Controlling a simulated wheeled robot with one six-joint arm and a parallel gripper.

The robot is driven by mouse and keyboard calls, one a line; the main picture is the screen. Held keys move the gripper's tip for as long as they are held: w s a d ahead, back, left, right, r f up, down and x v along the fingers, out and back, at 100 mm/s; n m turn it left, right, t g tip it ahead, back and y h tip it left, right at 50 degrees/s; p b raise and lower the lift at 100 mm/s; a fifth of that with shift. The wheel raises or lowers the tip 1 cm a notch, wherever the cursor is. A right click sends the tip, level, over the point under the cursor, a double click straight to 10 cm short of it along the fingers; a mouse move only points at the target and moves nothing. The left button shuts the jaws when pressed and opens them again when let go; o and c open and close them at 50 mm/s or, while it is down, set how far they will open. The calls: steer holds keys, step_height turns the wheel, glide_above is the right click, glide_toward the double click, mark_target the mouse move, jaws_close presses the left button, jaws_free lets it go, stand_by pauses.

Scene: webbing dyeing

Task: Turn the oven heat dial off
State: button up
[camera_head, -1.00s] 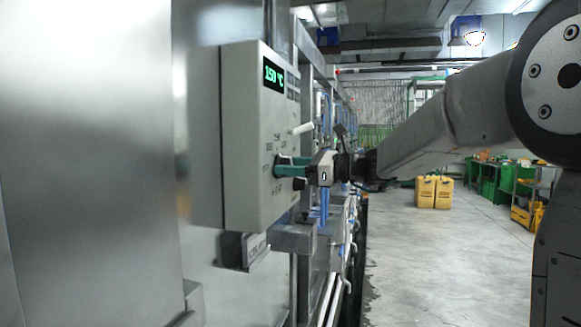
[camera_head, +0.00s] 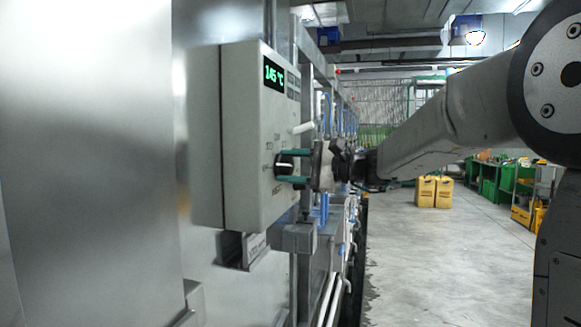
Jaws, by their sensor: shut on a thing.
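The oven control box (camera_head: 238,140) is a pale grey panel on the metal wall at the left. The heat dial (camera_head: 284,164) is a dark round knob with a white mark, low on the box's front face. My gripper (camera_head: 290,166) reaches in from the right. Its two green fingers lie one above the other and are shut on the dial. The dial's far side is partly hidden by the fingers.
A white lever (camera_head: 303,128) sticks out of the box just above my gripper. A metal bracket (camera_head: 243,248) sits below the box. Yellow containers (camera_head: 434,192) stand far back on the open floor at the right.

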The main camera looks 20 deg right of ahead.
steer(key=shift+n, duration=1.5)
steer(key=o, duration=1)
steer(key=shift+s+d, duration=0.1)
steer(key=v, duration=0.7)
steer(key=shift+s+d, duration=0.2)
steer(key=shift+d, duration=0.05)
